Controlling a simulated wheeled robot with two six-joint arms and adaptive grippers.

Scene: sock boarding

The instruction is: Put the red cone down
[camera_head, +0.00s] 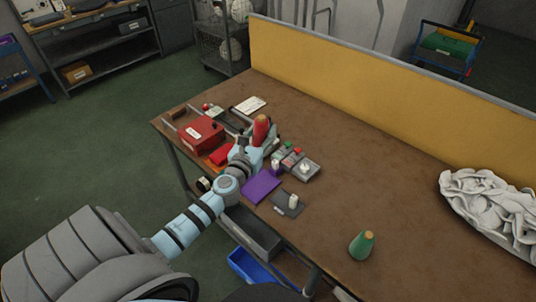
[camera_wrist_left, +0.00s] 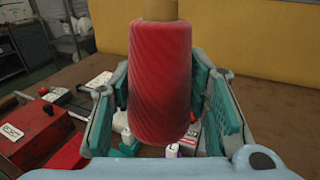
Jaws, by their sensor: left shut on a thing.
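The red cone (camera_head: 261,130) is a spool wound with red yarn, with a tan core on top. It is upright in my left gripper (camera_head: 262,143), which is shut on it above the table (camera_head: 400,262). In the left wrist view the red cone (camera_wrist_left: 160,80) fills the middle, between the green finger pads of my left gripper (camera_wrist_left: 160,100). The lower end of the cone appears clear of the table. My right gripper is in neither view.
A red box (camera_head: 201,134), a purple sheet (camera_head: 261,186), a grey device (camera_head: 300,168) and a dark pad (camera_head: 288,204) lie around the gripper. White cloth (camera_head: 490,212) lies at the far right. A yellow partition (camera_head: 350,85) closes the back.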

